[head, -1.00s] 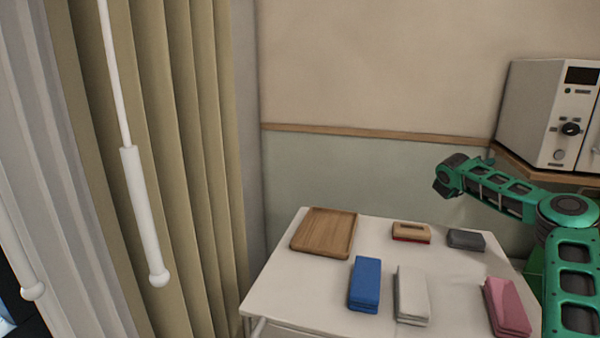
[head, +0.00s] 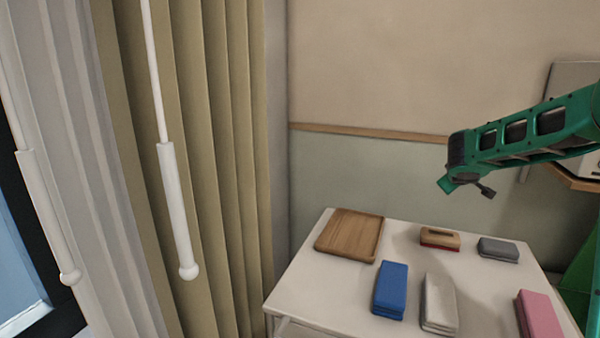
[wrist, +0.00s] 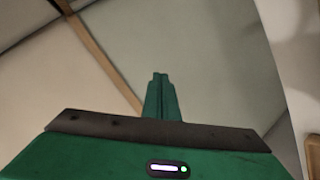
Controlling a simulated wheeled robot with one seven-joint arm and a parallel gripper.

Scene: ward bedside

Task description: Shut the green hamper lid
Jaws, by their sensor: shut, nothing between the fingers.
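My gripper (wrist: 160,80) shows in the wrist view with its green fingers together and nothing between them, facing the wall. In the head view my green arm reaches in from the right above the table, its end clear of everything on it. A green slanted surface (head: 581,272) shows at the right edge of the head view, behind the table's right side. It may be part of the green hamper or its lid, but it is largely cut off, so I cannot tell how the lid stands. The wrist view shows no hamper.
A white table (head: 320,312) holds a wooden tray (head: 350,236), a blue folded stack (head: 390,290), a white one (head: 439,304), a pink one (head: 541,315), a grey one (head: 498,249) and a tan-and-red block (head: 440,239). Curtains (head: 225,150) hang at left. A white appliance (head: 570,85) is partly hidden by my arm.

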